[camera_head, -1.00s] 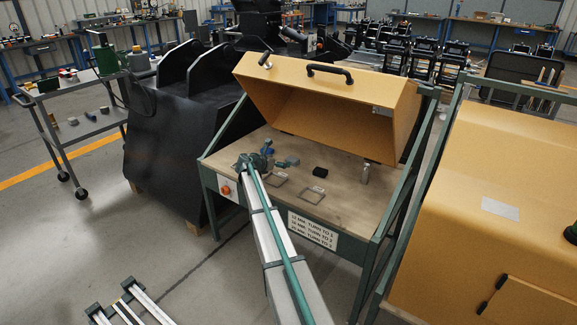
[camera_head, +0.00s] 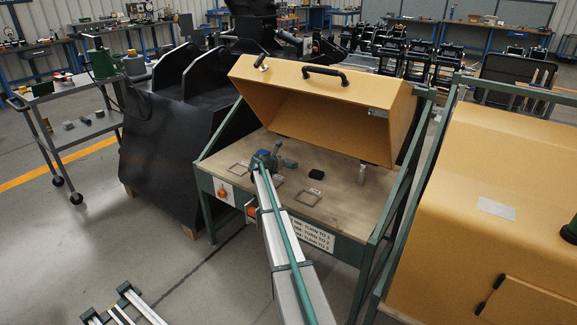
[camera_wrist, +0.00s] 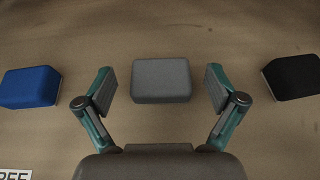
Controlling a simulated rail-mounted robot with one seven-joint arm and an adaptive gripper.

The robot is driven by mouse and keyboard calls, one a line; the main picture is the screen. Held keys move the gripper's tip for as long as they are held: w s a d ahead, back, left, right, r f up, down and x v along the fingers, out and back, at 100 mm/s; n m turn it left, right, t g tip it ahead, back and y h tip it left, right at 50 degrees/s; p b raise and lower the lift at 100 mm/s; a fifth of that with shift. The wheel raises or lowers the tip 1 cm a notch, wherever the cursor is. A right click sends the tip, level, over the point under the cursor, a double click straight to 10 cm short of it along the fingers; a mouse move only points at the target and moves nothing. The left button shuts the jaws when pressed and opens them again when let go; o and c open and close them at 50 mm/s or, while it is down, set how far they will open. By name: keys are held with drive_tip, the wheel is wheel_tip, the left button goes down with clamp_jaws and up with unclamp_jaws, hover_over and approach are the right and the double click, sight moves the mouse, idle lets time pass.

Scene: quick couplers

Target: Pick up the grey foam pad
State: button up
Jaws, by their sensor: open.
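The grey foam pad (camera_wrist: 161,80) lies on the brown bench top in the middle of the wrist view. It is a block with rounded corners. My gripper (camera_wrist: 160,88) is open, with one finger on each side of the pad and clear gaps to both. How high the fingers are above the bench is hard to tell. In the head view my gripper (camera_head: 268,160) is over the bench, left of its middle, and my arm and gripper hide most of that spot. I cannot make out the grey pad for certain there.
A blue pad (camera_wrist: 31,87) lies left of the grey one and a black pad (camera_wrist: 292,76) right. The black pad also shows in the head view (camera_head: 316,174). Rectangular outlines (camera_head: 239,169) and a metal cylinder (camera_head: 362,174) are on the bench. A yellow hood (camera_head: 330,105) overhangs its back.

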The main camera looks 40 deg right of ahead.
drive_tip(key=c, duration=1)
drive_tip(key=shift+r, duration=0.15)
drive_tip(key=shift+c, duration=0.2)
